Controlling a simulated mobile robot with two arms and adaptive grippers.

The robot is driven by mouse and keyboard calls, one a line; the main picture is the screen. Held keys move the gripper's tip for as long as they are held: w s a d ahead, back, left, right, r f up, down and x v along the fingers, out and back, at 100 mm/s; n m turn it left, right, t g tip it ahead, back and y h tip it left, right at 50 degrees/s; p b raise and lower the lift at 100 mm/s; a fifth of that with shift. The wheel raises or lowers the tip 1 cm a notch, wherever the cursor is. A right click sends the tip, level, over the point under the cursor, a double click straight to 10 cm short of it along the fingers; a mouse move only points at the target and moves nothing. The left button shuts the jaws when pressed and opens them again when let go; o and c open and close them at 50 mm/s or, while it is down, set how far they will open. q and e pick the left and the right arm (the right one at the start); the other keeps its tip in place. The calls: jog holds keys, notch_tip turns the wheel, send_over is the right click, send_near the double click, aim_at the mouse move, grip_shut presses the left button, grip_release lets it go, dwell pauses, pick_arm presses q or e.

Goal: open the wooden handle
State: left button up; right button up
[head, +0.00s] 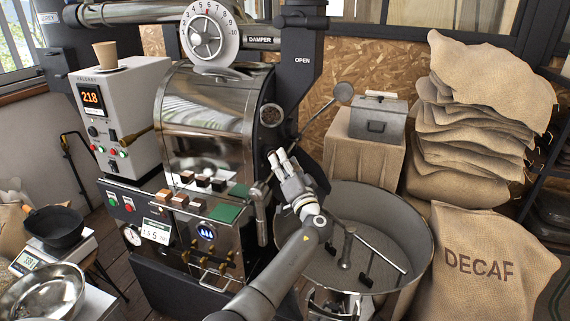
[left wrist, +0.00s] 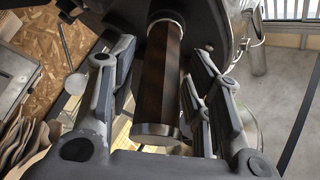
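The wooden handle (left wrist: 160,75) is a dark brown bar with a metal end cap, seen in the left wrist view. My left gripper (left wrist: 163,100) is open around it, one finger on each side. Narrow gaps seem to show between the finger pads and the wood, so I cannot make out contact. In the head view my left gripper (head: 277,158) is at the front of the roaster (head: 205,120), just below its round sight glass (head: 271,115). There the gripper hides the handle. My right gripper is not in view.
The round cooling tray (head: 405,265) with its stirring arms lies below and right of my left arm. Burlap sacks (head: 480,120) are stacked at right. A control box (head: 118,100) stands left of the roaster. A metal bowl (head: 42,295) is at lower left.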

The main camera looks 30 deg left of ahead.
pick_arm(q)
grip_shut()
jog(key=shift+s+d+f+b, duration=0.1)
jog(key=shift+d+f+b, duration=0.05)
jog(key=shift+d+b, duration=0.2)
jog(key=s+d+b, duration=0.3)
jog(key=d+b, duration=0.2)
jog(key=d, duration=0.4)
jog(key=shift+s+d, duration=0.15)
jog(key=shift+s, duration=0.05)
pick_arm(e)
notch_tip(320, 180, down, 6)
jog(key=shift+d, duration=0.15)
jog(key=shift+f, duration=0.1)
pick_arm(q)
jog(key=shift+o, duration=1.3)
grip_release()
jog(key=v, duration=1.1)
jog(key=shift+s+d, duration=0.25)
jog(key=shift+d, duration=0.1)
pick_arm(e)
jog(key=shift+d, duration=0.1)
